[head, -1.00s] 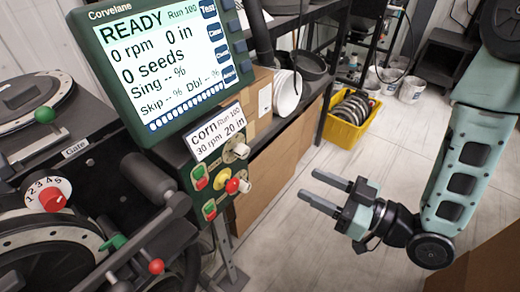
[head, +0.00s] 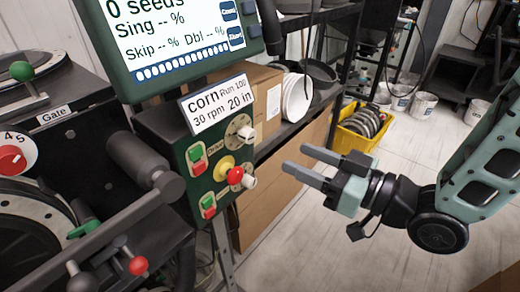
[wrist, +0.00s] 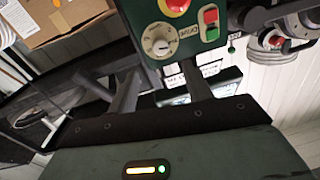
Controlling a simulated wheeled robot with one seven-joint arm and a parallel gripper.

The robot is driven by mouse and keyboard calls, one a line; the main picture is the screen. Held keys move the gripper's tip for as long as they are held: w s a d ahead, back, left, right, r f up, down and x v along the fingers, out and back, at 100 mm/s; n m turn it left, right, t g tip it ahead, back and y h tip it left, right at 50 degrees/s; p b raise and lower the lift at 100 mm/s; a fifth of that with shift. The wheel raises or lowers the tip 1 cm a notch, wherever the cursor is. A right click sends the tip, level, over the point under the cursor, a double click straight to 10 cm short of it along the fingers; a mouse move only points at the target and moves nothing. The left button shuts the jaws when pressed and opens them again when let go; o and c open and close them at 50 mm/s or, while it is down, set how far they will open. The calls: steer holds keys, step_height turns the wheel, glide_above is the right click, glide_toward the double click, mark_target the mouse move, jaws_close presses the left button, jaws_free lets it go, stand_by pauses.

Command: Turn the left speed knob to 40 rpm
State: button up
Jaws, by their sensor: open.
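The green control panel (head: 215,178) has two pale knobs in the head view, an upper knob (head: 246,133) and a lower knob (head: 249,181). I cannot tell from the labels which is the left speed knob. In the wrist view, one pale dial knob (wrist: 160,40) with a pointer mark sits beside lettering like "DRIVE"; its setting is too small to read. My gripper (head: 293,158) is open and empty, pointing at the panel from the right, apart from the knobs. Its two fingers also show in the wrist view (wrist: 158,82), below the knob.
A card (head: 218,104) reading "corn Run 100, 30 rpm 20 in" sits above the panel, under the screen (head: 170,30). Cardboard boxes (head: 262,100) stand behind.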

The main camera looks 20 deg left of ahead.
mark_target(253, 138)
steer(key=p+x, duration=0.2)
steer(key=x, duration=0.8)
steer(key=c, duration=1)
